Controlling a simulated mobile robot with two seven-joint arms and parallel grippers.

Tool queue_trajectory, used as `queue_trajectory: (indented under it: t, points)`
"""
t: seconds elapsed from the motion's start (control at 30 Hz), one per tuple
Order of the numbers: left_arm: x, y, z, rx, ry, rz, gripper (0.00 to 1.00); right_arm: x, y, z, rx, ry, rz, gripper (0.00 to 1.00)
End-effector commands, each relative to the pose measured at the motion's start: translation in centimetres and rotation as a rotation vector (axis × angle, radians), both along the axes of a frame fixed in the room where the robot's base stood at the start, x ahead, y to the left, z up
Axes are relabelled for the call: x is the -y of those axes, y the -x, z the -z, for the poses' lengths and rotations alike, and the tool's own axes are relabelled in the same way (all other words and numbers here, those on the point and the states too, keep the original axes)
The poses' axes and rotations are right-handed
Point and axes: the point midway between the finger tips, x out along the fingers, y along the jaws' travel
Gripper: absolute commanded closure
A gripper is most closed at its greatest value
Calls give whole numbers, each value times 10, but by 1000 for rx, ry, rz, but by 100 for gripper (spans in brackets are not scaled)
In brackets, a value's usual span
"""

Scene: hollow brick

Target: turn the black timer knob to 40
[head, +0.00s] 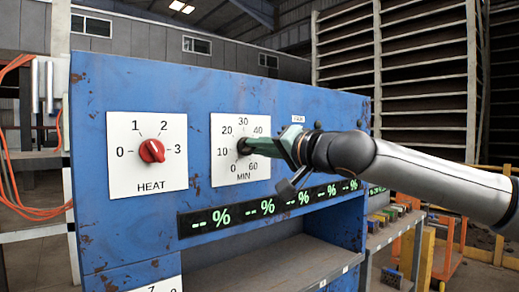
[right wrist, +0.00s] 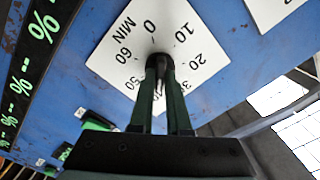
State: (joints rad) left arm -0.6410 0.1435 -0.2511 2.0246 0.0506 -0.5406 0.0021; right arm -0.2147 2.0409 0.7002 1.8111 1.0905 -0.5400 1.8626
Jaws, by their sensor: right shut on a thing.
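The black timer knob (head: 244,146) sits at the middle of the white MIN dial plate (head: 225,174), marked 0 to 60, on the blue panel. My right gripper (head: 250,146) reaches in from the right and is shut on the knob. In the right wrist view the gripper's fingertips (right wrist: 159,66) close around the dark knob (right wrist: 157,60), in front of the dial plate (right wrist: 112,60). The fingers cover part of the knob and the dial, so the knob's pointer direction cannot be told. My left gripper is not in view.
A red knob (head: 152,150) on a HEAT plate (head: 120,182) is left of the timer. A black strip with green percent displays (head: 265,207) runs below, close under my right gripper. An open shelf recess (head: 270,262) lies lower. Orange hoses (head: 20,205) hang at the far left.

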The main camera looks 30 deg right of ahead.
Motion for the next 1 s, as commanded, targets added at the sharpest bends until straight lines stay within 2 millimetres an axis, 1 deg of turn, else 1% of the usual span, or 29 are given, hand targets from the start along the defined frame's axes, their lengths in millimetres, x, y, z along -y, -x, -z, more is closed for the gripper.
queue_trajectory:
  t: [0.33, 0.37, 0.6, 0.63, 0.87, 1.0]
  points:
    - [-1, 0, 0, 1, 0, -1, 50, 0, 0, 0, -1, -2, -1, 100]
    - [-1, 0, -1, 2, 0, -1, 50, 0, 0, 0, -1, -2, -1, 84]
    - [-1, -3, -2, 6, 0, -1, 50, 0, 0, 0, -1, -1, -1, 57]
    - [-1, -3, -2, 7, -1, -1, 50, 0, 0, 0, -1, -1, -1, 55]
    - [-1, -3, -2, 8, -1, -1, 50, 0, 0, 0, 0, -1, 0, 55]
    - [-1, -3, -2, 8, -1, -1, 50, 1, 7, -1, 3, -3, 0, 55]
